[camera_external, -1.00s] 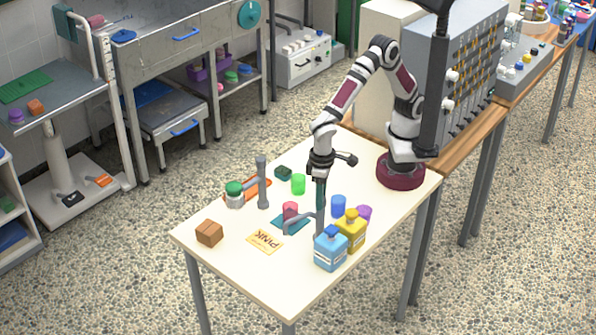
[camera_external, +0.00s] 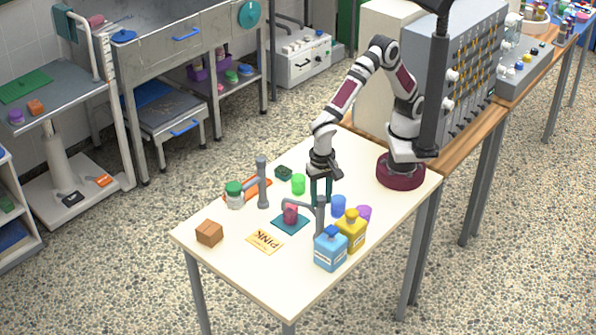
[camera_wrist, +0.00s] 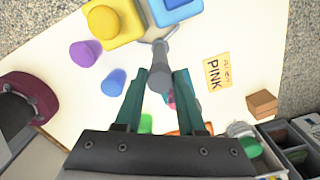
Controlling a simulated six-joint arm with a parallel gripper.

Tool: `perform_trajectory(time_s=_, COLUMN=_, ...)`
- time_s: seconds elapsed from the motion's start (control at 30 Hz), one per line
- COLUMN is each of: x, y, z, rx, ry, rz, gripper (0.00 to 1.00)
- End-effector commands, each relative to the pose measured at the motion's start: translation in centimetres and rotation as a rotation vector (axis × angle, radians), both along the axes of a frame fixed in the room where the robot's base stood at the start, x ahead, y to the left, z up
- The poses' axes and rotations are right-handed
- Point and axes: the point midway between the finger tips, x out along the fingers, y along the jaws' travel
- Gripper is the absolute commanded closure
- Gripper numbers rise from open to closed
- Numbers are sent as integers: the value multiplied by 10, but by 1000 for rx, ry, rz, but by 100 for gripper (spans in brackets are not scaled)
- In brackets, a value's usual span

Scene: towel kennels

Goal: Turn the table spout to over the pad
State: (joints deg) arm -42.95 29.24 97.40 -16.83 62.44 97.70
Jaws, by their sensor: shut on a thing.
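The grey table spout (camera_external: 320,219) stands on the white table, its arm pointing left with the end near the pink cup (camera_external: 291,215). The cup stands on the teal pad (camera_external: 303,224); in this view the spout's end appears at the pad's far left side, and I cannot tell exactly what lies below it. My gripper (camera_external: 321,198) is at the top of the spout, shut on it. In the wrist view the grey spout (camera_wrist: 160,62) lies between the fingers of my gripper (camera_wrist: 161,82). The cup is mostly hidden there.
Blue (camera_external: 331,249) and yellow (camera_external: 351,231) bottles stand close to the spout's right. A blue cup (camera_external: 338,206) and purple cup (camera_external: 364,213) are behind them. A PINK card (camera_external: 265,241) lies in front of the pad. Another grey post (camera_external: 262,183) stands to the left.

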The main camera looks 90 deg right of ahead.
Motion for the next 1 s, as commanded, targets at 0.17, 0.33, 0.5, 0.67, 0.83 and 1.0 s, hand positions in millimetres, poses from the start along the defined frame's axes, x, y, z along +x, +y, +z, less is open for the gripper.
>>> perform_trajectory(time_s=0.17, x=1, y=0, z=0, rx=0, ry=-2, rz=-129, gripper=100)
perform_trajectory(time_s=0.33, x=1, y=-1, z=0, rx=0, ry=-2, rz=-226, gripper=100)
perform_trajectory(time_s=0.5, x=1, y=-1, z=0, rx=0, ry=-2, rz=-290, gripper=100)
perform_trajectory(time_s=0.67, x=1, y=-1, z=0, rx=0, ry=-2, rz=-323, gripper=100)
perform_trajectory(time_s=0.83, x=1, y=-1, z=0, rx=-1, ry=-2, rz=-336, gripper=100)
perform_trajectory(time_s=1.0, x=1, y=-1, z=0, rx=-2, ry=-1, rz=-338, gripper=100)
